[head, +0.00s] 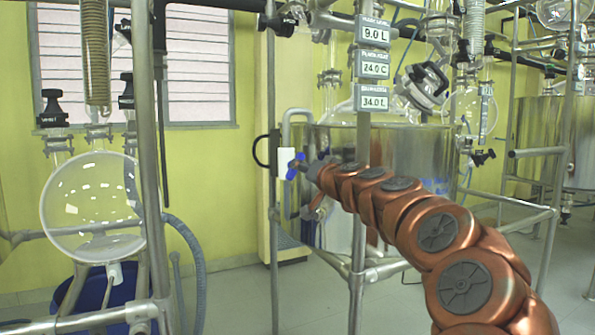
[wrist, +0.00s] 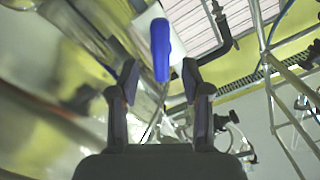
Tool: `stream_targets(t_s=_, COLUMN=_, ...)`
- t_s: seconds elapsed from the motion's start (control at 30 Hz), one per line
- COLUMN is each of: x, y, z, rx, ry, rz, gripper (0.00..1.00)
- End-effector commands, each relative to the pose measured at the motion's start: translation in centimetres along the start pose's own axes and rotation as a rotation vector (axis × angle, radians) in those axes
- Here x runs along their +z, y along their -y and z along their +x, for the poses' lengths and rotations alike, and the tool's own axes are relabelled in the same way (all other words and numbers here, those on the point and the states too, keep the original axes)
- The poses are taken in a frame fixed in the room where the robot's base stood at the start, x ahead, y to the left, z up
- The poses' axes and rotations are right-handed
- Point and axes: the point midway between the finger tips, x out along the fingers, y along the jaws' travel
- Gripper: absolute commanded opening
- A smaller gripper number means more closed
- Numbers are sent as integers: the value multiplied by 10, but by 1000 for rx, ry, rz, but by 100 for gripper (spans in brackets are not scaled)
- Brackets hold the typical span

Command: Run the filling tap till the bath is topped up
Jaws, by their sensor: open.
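The filling tap's blue lever (head: 293,165) shows left of the steel bath (head: 437,150), just beyond the end of my copper arm. In the wrist view the blue lever (wrist: 160,48) points toward me. It lies ahead of and between the spread fingers of my gripper (wrist: 160,82). The gripper is open and holds nothing; I see no contact with the lever. In the head view the gripper is small and hard to make out. The bath's rim shows behind my arm, but the water level inside is not clear. Display panels (head: 372,66) read 9.0 L, 24.0 C and 34.0 L; their small labels are blurred.
A metal frame post (head: 363,140) stands in front of the bath. A round glass flask (head: 93,205) hangs in a frame at the left, above a blue container (head: 100,292). A second steel bath (head: 555,140) is at the right. Grey floor lies open below.

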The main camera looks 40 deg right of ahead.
Motion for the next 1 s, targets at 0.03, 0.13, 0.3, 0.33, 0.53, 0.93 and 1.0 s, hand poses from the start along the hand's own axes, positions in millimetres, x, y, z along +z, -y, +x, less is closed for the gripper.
stream_targets(t_s=0.03, x=0, y=-1, z=6, rx=1, ry=-1, rz=-1, gripper=48)
stream_targets(t_s=0.13, x=1, y=0, z=18, rx=-1, ry=1, rz=0, gripper=48)
stream_targets(t_s=0.3, x=1, y=0, z=32, rx=-1, ry=2, rz=0, gripper=48)
stream_targets(t_s=0.33, x=1, y=0, z=34, rx=-1, ry=1, rz=-1, gripper=48)
stream_targets(t_s=0.53, x=0, y=1, z=42, rx=-2, ry=0, rz=0, gripper=48)
stream_targets(t_s=0.93, x=0, y=1, z=43, rx=-3, ry=1, rz=0, gripper=41)
stream_targets(t_s=1.0, x=0, y=1, z=43, rx=-3, ry=0, rz=0, gripper=33)
